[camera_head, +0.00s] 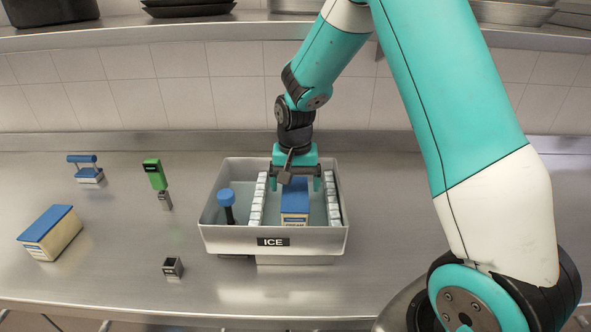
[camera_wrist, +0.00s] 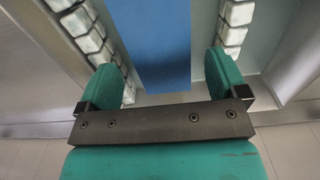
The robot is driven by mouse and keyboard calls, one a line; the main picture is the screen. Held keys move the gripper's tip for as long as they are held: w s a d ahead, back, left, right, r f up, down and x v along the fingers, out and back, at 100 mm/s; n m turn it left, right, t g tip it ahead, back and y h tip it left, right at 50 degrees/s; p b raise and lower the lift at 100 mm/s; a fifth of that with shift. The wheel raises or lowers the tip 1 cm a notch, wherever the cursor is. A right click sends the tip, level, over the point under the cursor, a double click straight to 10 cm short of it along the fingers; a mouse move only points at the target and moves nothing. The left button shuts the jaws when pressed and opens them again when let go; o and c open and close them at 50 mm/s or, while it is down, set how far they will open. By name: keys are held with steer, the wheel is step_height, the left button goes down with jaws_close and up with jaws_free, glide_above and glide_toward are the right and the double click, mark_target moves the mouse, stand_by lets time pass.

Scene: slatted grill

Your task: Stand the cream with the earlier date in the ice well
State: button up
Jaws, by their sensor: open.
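A cream carton (camera_head: 295,203) with a blue face and a pale lettered band is inside the grey ice well (camera_head: 222,240), between two rows of ice cubes. Its date is too small to read. My gripper (camera_head: 294,182) is open over it. In the wrist view, the blue face of the carton (camera_wrist: 160,45) lies between my green fingers (camera_wrist: 166,82), with a gap on each side. A second blue-and-cream carton (camera_head: 50,232) is on the counter at the far left, outside the well. Its date cannot be read either.
A blue-capped dark item (camera_head: 227,205) stands in the well's left part. A green-headed device (camera_head: 156,175), a blue-handled item (camera_head: 86,168) and a small dark open holder (camera_head: 173,267) are on the counter at left. A shelf with dark pans (camera_head: 188,8) runs above.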

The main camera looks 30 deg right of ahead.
step_height(320, 180, up, 6)
steer(key=shift+f+b, duration=0.2)
steer(key=shift+b, duration=0.3)
steer(key=s+a+r+n+y, duration=0.2)
steer(key=s+a+r+n, duration=0.2)
steer(key=s+a+n, duration=0.3)
steer(key=s+a+r+n+y, duration=0.2)
steer(key=s+a+r+n, duration=0.2)
steer(key=s, duration=1.3)
steer(key=a+n, duration=0.3)
steer(key=a, duration=0.3)
steer(key=shift+s+a+r, duration=0.3)
steer(key=shift+s+r, duration=0.05)
steer(key=shift+s, duration=0.05)
